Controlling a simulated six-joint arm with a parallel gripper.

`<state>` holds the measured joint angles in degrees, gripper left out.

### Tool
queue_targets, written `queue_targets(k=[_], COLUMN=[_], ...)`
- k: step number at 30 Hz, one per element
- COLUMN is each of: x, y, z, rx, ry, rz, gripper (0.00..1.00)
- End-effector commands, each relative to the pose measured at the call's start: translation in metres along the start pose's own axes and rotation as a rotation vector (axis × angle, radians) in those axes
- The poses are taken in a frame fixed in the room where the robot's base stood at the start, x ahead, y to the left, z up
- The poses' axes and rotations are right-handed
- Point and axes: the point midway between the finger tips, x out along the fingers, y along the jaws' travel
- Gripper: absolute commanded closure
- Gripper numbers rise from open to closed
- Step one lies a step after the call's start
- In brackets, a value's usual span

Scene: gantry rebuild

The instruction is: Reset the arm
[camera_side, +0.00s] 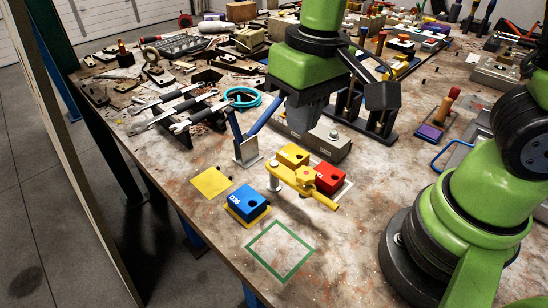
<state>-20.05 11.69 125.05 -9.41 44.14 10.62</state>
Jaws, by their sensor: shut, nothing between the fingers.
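My gripper (301,127) hangs down from my green arm in the upper middle of the side view. It is shut with nothing in it, above the bench behind the coloured blocks. It appears apart from them. A blue block (250,199) with white markings sits on a yellow base at the front. A red block (329,178) and a yellow block (293,156) stand behind it to the right.
A flat yellow square (211,182) and a green square outline (280,251) on the bench (345,260) are empty. Wrenches (175,112) on a rack, a grey metal block (320,137) and a dark stand (363,120) surround my gripper. Tools crowd the back.

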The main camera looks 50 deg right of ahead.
Motion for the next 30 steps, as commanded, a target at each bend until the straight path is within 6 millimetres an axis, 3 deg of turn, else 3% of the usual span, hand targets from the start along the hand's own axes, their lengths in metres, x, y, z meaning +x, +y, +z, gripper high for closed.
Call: queue_targets(k=[1, 6, 12, 19, 30], x=[-0.018, -0.068, -0.105, -0.118, -0.119], y=[0.007, 0.032, 0.051, 0.059, 0.060], z=[0.002, 0.020, 0.051, 0.073, 0.076], rx=[0.032, 0.135, 0.226, 0.271, 0.275], ry=[0.050, 0.205, 0.383, 0.499, 0.512], rz=[-0.028, -0.115, -0.193, -0.232, -0.236], gripper=[1.00, 1.00, 1.00, 1.00, 1.00])
